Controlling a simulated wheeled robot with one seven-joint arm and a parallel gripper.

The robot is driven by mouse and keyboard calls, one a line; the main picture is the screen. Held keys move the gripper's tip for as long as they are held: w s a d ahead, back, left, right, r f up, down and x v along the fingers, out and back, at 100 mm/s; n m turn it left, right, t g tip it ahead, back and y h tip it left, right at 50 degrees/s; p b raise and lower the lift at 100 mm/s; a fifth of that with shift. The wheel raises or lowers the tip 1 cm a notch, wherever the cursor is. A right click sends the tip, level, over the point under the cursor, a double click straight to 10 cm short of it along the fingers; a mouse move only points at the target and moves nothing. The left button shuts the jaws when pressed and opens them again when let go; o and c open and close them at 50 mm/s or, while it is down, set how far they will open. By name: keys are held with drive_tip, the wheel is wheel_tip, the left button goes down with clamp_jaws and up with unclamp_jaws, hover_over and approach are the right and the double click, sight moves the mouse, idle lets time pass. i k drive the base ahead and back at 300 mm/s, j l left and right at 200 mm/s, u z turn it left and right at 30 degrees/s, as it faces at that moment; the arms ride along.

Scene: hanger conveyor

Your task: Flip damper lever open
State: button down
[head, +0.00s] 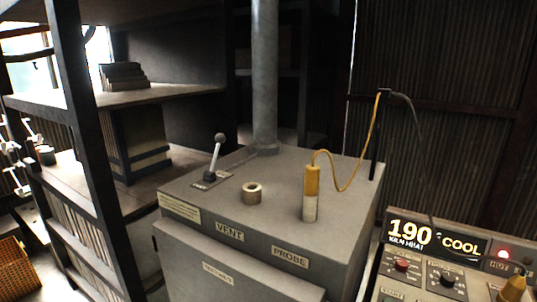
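The damper lever (214,158) is a thin metal rod with a round grey ball knob at its top. A short, light-coloured ring (251,192) sits right of the lever, above a "VENT" label on the front edge. My gripper is not in view.
A yellow-and-white probe (311,194) with a yellow cord stands on the cabinet top, above a "PROBE" label. A grey pipe (265,75) rises behind the lever. A control panel (440,256) reading "190" and "COOL" stands right. Shelves (160,92) stand left.

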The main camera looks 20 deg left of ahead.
sight(216, 154)
drive_tip(key=j+u, duration=0.15)
drive_tip(key=u, duration=1.1)
